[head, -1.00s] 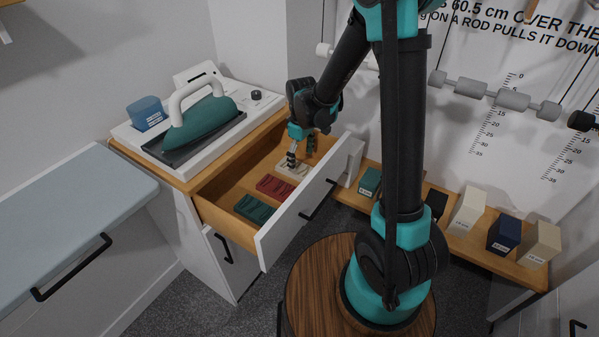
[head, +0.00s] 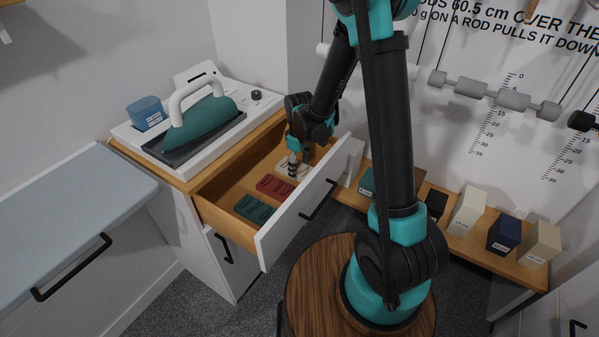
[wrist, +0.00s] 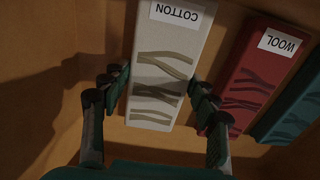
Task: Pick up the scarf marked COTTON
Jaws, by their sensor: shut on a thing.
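The cream scarf (wrist: 165,65) marked COTTON lies in the open drawer (head: 233,188), with its white label towards the top of the wrist view. In the head view it is mostly hidden under my gripper (head: 294,168). In the wrist view my gripper (wrist: 158,92) has one finger on each long side of the cream scarf and is shut on it. The scarf appears to rest on the drawer floor. The red scarf (wrist: 255,75) marked WOOL lies close to the right finger.
A green scarf (head: 254,208) lies at the drawer's near end. The drawer's white front (head: 290,222) stands close beside my gripper. An iron (head: 201,120) stands on the cabinet top.

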